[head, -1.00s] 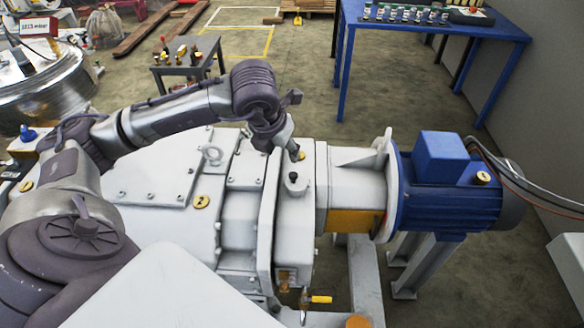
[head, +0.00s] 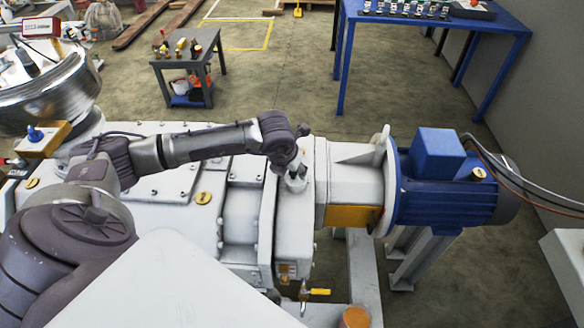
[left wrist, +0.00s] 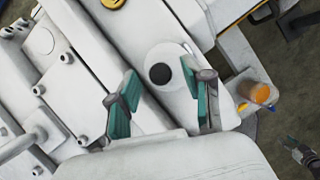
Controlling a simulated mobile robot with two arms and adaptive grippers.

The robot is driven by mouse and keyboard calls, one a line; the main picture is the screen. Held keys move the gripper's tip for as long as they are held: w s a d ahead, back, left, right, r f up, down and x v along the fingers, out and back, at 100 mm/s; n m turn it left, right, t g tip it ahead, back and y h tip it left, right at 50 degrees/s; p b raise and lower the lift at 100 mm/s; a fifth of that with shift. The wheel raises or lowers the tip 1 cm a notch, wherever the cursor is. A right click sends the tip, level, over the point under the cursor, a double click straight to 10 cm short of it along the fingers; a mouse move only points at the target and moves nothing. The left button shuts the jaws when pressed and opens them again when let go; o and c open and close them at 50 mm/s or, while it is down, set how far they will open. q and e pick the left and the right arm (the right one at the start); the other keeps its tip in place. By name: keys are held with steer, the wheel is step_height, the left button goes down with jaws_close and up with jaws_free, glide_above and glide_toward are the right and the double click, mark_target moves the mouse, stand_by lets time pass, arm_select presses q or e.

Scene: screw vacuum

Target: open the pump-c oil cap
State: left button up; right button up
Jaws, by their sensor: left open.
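The oil cap, a round white cap with a black centre (left wrist: 160,73), stands on the white pump housing (left wrist: 85,95) in the left wrist view. My left gripper (left wrist: 162,97) is open, its teal-padded fingers apart on either side of the near part of the cap.
A blue motor (head: 440,190) adjoins the pump on the right. Below are a yellow-handled valve (head: 318,292) and an orange container (head: 355,318). A small grey cart (head: 188,50) and a blue table (head: 440,27) stand behind, with clear floor between them.

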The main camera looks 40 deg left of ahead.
arm_select(q)
jaws_close()
